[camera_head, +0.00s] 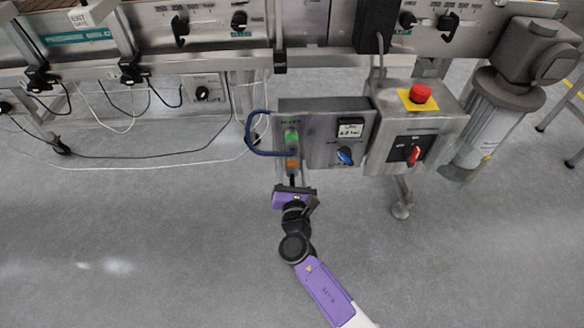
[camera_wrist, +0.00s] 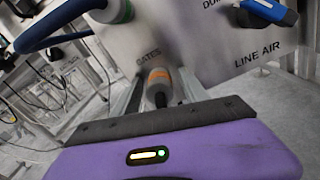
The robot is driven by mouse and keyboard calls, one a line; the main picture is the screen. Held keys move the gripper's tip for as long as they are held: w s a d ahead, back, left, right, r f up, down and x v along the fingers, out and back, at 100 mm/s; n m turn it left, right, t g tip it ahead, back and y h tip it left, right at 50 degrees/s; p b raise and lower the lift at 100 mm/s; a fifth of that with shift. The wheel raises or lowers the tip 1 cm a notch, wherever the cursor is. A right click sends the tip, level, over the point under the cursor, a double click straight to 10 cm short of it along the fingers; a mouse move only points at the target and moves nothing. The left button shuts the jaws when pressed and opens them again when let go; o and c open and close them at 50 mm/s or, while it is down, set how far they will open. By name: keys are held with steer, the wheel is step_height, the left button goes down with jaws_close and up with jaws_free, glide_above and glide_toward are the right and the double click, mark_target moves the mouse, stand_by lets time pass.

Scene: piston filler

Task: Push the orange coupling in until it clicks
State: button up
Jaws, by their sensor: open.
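The orange coupling (camera_head: 292,163) sits low on the left side of a grey steel panel box (camera_head: 325,152), below a green coupling (camera_head: 292,136) with a blue hose. In the wrist view, the orange coupling (camera_wrist: 158,77) is just beyond the dark edge of my gripper, under the label "GATES". A dark stub runs down from it towards my gripper. My gripper (camera_head: 293,187) is open, just below the orange coupling in the head view. How deep the coupling sits cannot be told.
The blue hose (camera_head: 252,140) loops out left of the panel. A blue valve handle (camera_head: 345,156) is on the panel face. To the right is a box with a red emergency button (camera_head: 420,93) and a red switch (camera_head: 413,156). The floor (camera_head: 150,240) below is clear.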

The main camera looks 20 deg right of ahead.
mark_target(293, 175)
steer(key=shift+s, duration=0.1)
steer(key=p+v, duration=0.2)
steer(key=v, duration=0.5)
steer(key=shift+s+a, duration=0.1)
steer(key=shift+s, duration=0.2)
